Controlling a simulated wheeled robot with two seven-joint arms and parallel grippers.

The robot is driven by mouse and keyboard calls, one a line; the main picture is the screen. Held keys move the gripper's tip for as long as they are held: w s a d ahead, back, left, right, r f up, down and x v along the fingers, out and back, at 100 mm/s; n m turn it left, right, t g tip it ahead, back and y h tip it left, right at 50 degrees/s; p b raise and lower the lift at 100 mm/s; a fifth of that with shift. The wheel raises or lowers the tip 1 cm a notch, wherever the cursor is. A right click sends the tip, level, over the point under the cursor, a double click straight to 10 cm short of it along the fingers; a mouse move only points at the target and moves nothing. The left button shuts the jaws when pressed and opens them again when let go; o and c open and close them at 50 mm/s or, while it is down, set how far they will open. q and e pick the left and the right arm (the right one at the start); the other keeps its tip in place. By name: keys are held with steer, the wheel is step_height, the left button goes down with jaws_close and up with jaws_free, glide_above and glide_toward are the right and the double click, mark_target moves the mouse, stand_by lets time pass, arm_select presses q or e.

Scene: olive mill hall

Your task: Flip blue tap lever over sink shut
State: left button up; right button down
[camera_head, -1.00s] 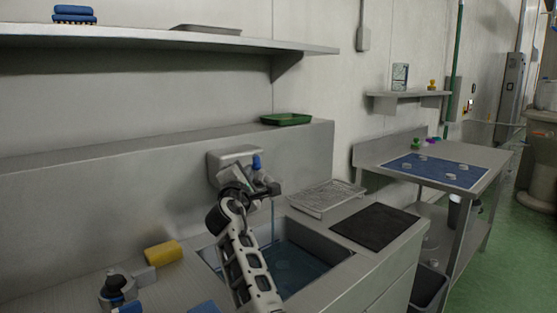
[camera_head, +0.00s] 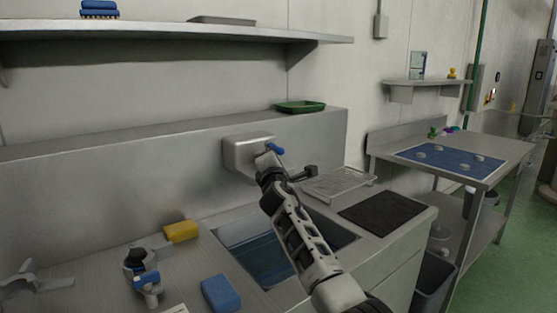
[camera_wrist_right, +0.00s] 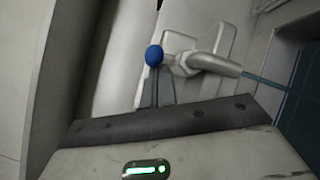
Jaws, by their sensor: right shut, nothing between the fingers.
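The tap's grey wall block (camera_head: 240,153) is on the wall panel behind the sink (camera_head: 250,262). Its blue lever (camera_head: 275,148) shows just above my right gripper (camera_head: 266,156) and slants to the right. In the right wrist view the lever's rounded blue end (camera_wrist_right: 154,56) is right at the tips of my shut, empty right gripper (camera_wrist_right: 157,88); I cannot tell if they touch. The metal spout (camera_wrist_right: 210,64) runs right, with a thin bluish stream at its end. In the head view my arm hides most of the tap.
A yellow sponge (camera_head: 181,231), a blue block (camera_head: 220,293) and a black-topped fitting (camera_head: 137,262) are on the counter left of the sink. A wire rack (camera_head: 338,184) and black mat (camera_head: 388,213) lie right of it. A green tray (camera_head: 300,107) is on the ledge above.

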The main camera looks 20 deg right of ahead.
arm_select(q)
steer(key=shift+s, duration=0.45)
arm_select(e)
steer(key=shift+s+d+r, duration=0.1)
steer(key=shift+d, duration=0.4)
steer(key=shift+s+d+r, duration=0.1)
steer(key=shift+d, duration=0.35)
arm_select(q)
steer(key=shift+w+r, duration=0.1)
steer(key=shift+w, duration=0.2)
arm_select(e)
steer(key=shift+d+r, duration=0.15)
steer(key=shift+d, duration=0.05)
arm_select(q)
steer(key=shift+s, duration=0.25)
arm_select(e)
steer(key=f+v, duration=0.2)
steer(key=v, duration=1)
steer(key=shift+w+a+f, duration=0.25)
steer(key=shift+w, duration=0.05)
arm_select(q)
steer(key=shift+w, duration=0.1)
